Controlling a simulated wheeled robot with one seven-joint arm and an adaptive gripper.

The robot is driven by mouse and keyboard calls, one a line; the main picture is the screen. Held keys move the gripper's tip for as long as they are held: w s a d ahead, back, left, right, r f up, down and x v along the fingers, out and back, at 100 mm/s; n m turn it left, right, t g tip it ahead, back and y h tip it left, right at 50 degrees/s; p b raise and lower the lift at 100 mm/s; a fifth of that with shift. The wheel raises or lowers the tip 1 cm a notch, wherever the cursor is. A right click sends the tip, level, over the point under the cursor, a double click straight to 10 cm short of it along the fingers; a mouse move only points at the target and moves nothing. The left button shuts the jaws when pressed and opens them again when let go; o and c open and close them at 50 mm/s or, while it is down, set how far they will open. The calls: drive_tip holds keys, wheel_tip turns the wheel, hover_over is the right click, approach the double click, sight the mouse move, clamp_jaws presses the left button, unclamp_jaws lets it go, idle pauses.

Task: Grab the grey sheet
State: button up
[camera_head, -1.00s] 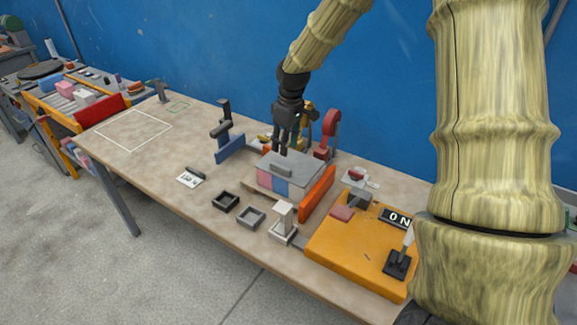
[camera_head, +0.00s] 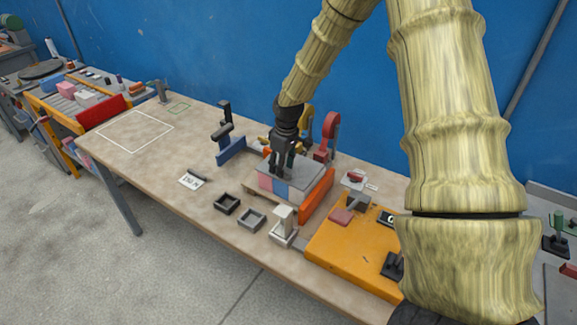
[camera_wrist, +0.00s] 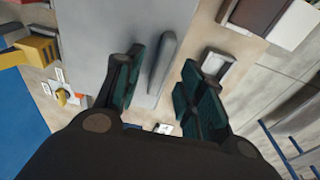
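The grey sheet (camera_head: 308,173) lies flat on top of a pink and blue block stack (camera_head: 281,189) in the middle of the table. In the wrist view the sheet (camera_wrist: 140,20) is a smooth grey panel with a raised grey grip bar (camera_wrist: 164,62) on it. My gripper (camera_head: 281,170) is right over the sheet, pointing down. In the wrist view my gripper (camera_wrist: 160,80) is open, with one dark green finger pad on each side of the bar and a gap to each. In the head view my fingers hide the bar.
An orange upright plate (camera_head: 317,194) stands just right of the stack, and a blue one (camera_head: 230,152) to the left.

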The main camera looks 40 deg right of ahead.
drive_tip(key=shift+f, duration=0.8)
clamp_jaws()
drive_tip(key=shift+w, duration=0.1)
drive_tip(key=shift+r, duration=0.1)
